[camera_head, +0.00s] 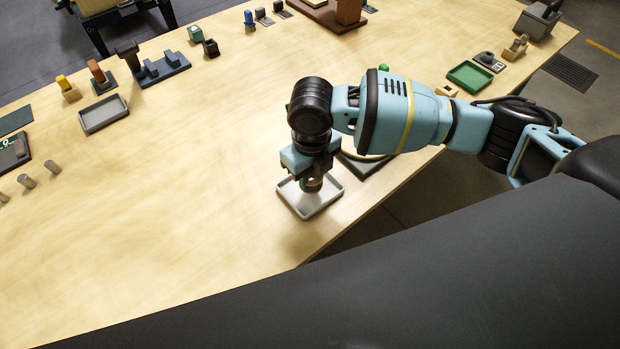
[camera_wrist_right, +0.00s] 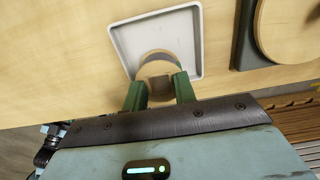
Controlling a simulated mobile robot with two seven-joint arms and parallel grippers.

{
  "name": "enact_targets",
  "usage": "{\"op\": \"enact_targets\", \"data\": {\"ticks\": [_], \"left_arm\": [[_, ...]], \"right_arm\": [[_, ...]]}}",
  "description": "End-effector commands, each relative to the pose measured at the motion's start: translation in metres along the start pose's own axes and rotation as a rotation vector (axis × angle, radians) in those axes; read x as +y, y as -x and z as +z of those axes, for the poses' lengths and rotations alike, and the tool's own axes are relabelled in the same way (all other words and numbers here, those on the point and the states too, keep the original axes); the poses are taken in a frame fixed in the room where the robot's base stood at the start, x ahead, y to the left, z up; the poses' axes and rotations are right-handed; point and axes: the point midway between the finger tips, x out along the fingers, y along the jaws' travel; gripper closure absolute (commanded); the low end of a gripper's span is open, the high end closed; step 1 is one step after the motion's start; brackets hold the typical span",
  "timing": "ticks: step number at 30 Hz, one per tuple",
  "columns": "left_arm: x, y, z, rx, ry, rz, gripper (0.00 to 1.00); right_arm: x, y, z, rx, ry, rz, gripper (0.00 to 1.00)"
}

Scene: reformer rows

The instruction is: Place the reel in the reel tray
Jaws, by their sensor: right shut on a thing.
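My right gripper (camera_head: 311,174) points down over a pale, square, shallow tray (camera_head: 322,209) near the table's front edge. It is shut on the reel (camera_head: 313,185), a small round piece with a tan face and a dark band. In the right wrist view, the reel (camera_wrist_right: 158,67) sits between the green fingertips of my gripper (camera_wrist_right: 160,88). I cannot tell whether the reel touches the tray floor. My left gripper is out of view.
A dark base with a round wooden top (camera_wrist_right: 290,30) stands right beside the tray, partly hidden by my arm in the head view. A grey tray (camera_head: 104,125) and a green tray (camera_head: 469,76) lie farther off. The table left of the pale tray is clear.

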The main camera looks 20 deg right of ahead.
Motion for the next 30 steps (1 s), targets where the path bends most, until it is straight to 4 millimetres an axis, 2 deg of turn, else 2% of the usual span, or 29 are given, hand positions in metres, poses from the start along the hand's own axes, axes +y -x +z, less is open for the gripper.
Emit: {"op": "enact_targets", "data": {"ticks": [4,9,12,23,24,28,30], "left_arm": [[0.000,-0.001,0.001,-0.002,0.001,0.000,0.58],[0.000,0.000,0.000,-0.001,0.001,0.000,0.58],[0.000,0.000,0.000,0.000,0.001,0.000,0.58],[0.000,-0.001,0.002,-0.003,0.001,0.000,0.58],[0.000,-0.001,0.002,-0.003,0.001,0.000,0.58],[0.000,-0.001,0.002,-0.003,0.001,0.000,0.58],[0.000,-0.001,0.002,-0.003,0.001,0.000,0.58]], "right_arm": [[-0.004,-0.001,0.009,-0.002,-0.003,-0.001,0.96],[-0.003,-0.027,0.007,0.001,-0.001,-0.002,0.96],[-0.003,-0.035,0.008,-0.001,-0.001,-0.001,0.96],[-0.003,-0.039,0.007,-0.001,-0.001,-0.001,0.96],[-0.003,-0.039,0.007,-0.001,-0.001,-0.001,0.71],[-0.003,-0.038,0.007,-0.001,-0.001,-0.001,0.54],[-0.003,-0.038,0.008,-0.002,-0.001,-0.001,0.52]]}}
